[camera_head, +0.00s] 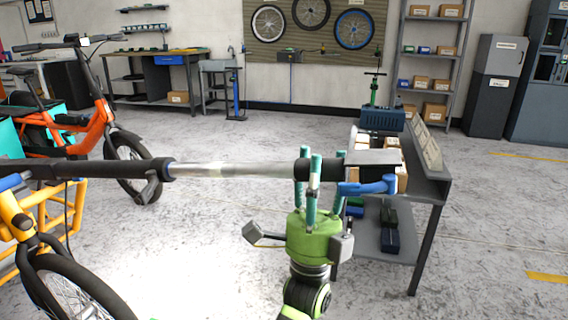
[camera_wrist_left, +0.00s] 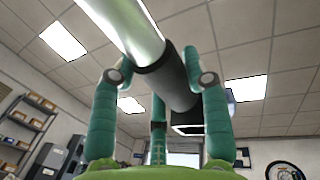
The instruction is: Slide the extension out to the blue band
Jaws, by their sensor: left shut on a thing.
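A long bar runs across the head view, with a black outer tube (camera_head: 80,169) at left and a bare silver extension (camera_head: 230,170) coming out of its collar (camera_head: 157,170). A black sleeve (camera_head: 304,169) is at the extension's right end. My left gripper (camera_head: 316,165), green with teal fingers, is shut around this sleeve from below; the wrist view shows the fingers on both sides of the sleeve (camera_wrist_left: 176,84). I cannot make out a blue band on the silver part. My right gripper is not in view.
A blue handle (camera_head: 368,187) shows just right of the fingers. A grey bench (camera_head: 428,190) with boxes stands behind it. A yellow-framed bike (camera_head: 60,200) is at lower left, an orange bike (camera_head: 85,130) behind. Open floor (camera_head: 220,250) lies below the bar.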

